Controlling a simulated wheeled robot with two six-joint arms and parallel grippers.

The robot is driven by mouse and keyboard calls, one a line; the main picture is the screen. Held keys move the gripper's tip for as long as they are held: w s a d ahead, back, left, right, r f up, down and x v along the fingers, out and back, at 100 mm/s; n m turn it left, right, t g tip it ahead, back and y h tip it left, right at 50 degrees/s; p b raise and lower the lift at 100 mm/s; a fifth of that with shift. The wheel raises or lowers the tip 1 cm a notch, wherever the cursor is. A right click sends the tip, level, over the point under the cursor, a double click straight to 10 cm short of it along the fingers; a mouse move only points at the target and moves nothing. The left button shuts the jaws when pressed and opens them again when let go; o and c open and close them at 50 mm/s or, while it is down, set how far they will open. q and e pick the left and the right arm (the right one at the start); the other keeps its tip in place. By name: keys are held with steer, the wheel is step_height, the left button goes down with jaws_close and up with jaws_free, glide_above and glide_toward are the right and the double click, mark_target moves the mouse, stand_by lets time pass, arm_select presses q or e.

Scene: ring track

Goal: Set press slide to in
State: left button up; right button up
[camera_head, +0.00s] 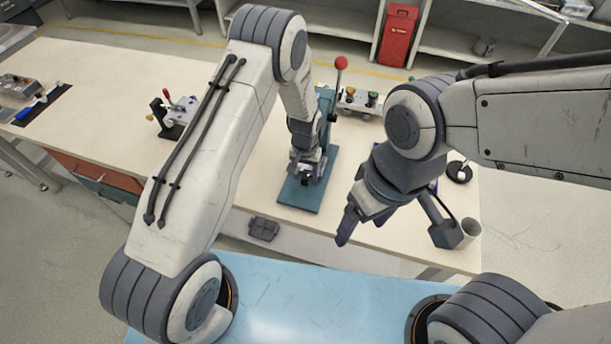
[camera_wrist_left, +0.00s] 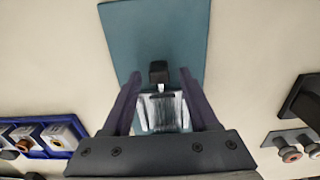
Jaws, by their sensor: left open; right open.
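The press has a teal base plate (camera_head: 298,195) on the bench and a lever with a red ball (camera_head: 341,63). In the left wrist view the teal plate (camera_wrist_left: 155,30) carries a bright metal slide (camera_wrist_left: 162,112) with a small black knob (camera_wrist_left: 158,70). My left gripper (camera_head: 306,170) points down over the plate. Its open fingers stand either side of the slide and knob, with gaps visible; contact cannot be told. My left arm hides much of the press in the head view. My right gripper (camera_head: 362,222) is open and empty above the bench's front edge.
A toggle clamp (camera_head: 176,112) is at left. A blue tray with parts (camera_wrist_left: 45,138) lies beside the plate in the wrist view. A grey cup (camera_head: 469,234) stands at right.

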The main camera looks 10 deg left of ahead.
arm_select(q)
step_height(320, 180, up, 9)
steer(key=shift+f+b, duration=0.2)
steer(key=shift+b, duration=0.85)
steer(key=shift+r, duration=0.6)
